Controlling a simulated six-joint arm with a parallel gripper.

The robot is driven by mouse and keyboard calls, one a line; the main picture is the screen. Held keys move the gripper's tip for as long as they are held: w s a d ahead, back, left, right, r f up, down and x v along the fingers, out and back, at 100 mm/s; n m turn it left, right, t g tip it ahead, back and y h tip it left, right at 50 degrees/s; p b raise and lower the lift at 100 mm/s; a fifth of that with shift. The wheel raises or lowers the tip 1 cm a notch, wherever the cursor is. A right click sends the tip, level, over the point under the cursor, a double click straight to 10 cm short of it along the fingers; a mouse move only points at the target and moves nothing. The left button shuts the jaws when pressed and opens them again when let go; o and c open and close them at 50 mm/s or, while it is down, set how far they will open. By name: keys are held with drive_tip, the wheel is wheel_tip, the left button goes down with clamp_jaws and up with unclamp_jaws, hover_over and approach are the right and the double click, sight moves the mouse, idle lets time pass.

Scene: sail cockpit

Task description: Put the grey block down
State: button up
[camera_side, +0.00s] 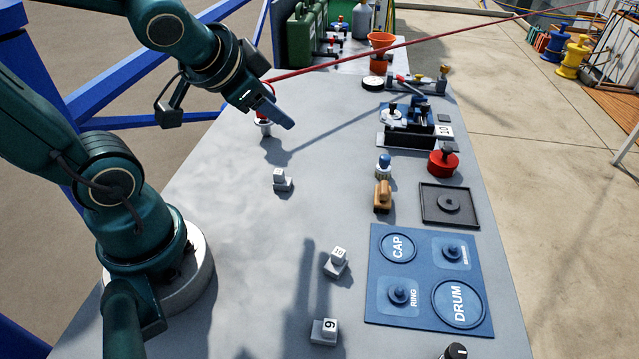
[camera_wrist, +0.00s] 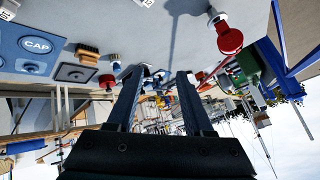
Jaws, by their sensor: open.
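My gripper (camera_side: 277,112) is raised above the far left part of the grey table (camera_side: 230,215). In the wrist view my gripper (camera_wrist: 158,76) has its two fingers spread apart with nothing held between them. I cannot tell for certain which thing is the grey block. Small pale blocks on stands rest on the table: one (camera_side: 281,180) at the middle left, one marked 10 (camera_side: 337,261) nearer, and one marked 9 (camera_side: 325,331) at the front.
A blue panel with CAP, RING and DRUM places (camera_side: 423,313) lies front right, with a black tray (camera_side: 470,215) behind it. A wooden-handled brush (camera_side: 382,198) and a red knobbed piece (camera_side: 443,163) stand nearby. A red-and-white piece (camera_side: 264,129) stands behind my gripper. The table's left middle is mostly clear.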

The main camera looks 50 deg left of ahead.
drive_tip(key=s+d+n+g+h, duration=0.1)
drive_tip(key=s+d+g+h, duration=0.1)
drive_tip(key=s+d, duration=0.5)
drive_tip(key=shift+s+d+h, duration=0.15)
drive_tip(key=shift+d+h, duration=0.3)
drive_tip(key=shift+h, duration=0.35)
drive_tip(key=shift+o, duration=0.2)
drive_tip(key=shift+o, duration=0.6)
